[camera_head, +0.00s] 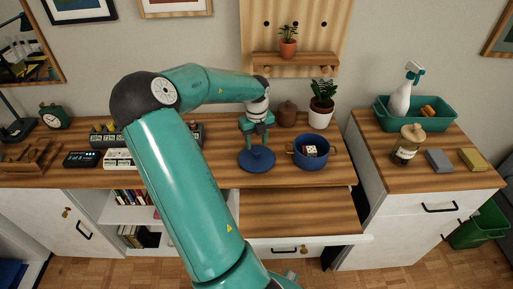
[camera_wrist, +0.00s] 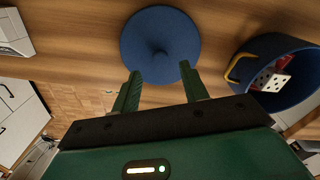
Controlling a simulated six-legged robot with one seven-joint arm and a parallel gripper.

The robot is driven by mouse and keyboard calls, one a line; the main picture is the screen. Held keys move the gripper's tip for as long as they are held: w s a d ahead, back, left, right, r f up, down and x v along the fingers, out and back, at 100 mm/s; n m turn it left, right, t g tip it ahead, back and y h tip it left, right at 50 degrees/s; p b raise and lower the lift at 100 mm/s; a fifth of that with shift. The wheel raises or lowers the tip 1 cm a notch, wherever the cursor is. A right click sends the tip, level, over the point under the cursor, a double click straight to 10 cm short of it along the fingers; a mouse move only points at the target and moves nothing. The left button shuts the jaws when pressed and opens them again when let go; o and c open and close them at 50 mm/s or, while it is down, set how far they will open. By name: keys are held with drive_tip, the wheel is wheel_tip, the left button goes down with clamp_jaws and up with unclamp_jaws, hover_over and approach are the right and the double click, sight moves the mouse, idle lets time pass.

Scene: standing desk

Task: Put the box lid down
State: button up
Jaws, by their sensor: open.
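The blue round box lid (camera_head: 257,160) lies flat on the wooden desk with its knob up. In the wrist view the lid (camera_wrist: 160,24) shows as a full disc, its knob just beyond my fingertips. My gripper (camera_head: 256,146) is above the lid; in the wrist view my gripper (camera_wrist: 158,68) has its two green fingers spread with nothing between them. The blue round box (camera_head: 311,162) stands open to the right of the lid, with dice inside. The wrist view shows the box (camera_wrist: 285,99), its yellow handle and a white die (camera_wrist: 270,80).
A potted plant (camera_head: 322,97) and a brown lidded pot (camera_head: 287,113) stand behind the box. A lower wooden surface (camera_head: 295,212) is clear in front. On the right cabinet are a jar (camera_head: 407,148), a teal tub (camera_head: 440,118) and sponges.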

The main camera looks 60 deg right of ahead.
sight(256, 152)
wheel_tip(256, 152, up, 8)
drive_tip(key=shift+f, duration=0.15)
drive_tip(key=shift+a, duration=0.1)
drive_tip(key=w+a+r+n+t+y, duration=0.15)
drive_tip(key=w+a+n, duration=0.25)
drive_tip(key=a+n, duration=0.4)
drive_tip(key=w+a+r+n, duration=0.3)
drive_tip(key=a+n, duration=0.2)
drive_tip(key=a, duration=0.4)
drive_tip(key=w+a+r+n+t+y, duration=0.15)
drive_tip(key=w+a+n, duration=0.25)
drive_tip(key=a+n, duration=0.4)
drive_tip(key=s+a+r+n+t+h, duration=0.1)
drive_tip(key=s+a+r+n, duration=0.1)
drive_tip(key=a+n, duration=0.5)
drive_tip(key=s+a+r+n+h, duration=0.1)
drive_tip(key=s+a+r+n, duration=0.1)
drive_tip(key=a+n, duration=0.6)
drive_tip(key=s+a+r+n+t+h, duration=0.1)
drive_tip(key=s+a+r+n, duration=0.1)
drive_tip(key=a+n, duration=0.6)
drive_tip(key=shift+s+a+r+t, duration=0.3)
drive_tip(key=shift+s+a+r, duration=0.15)
drive_tip(key=shift+s, duration=0.2)
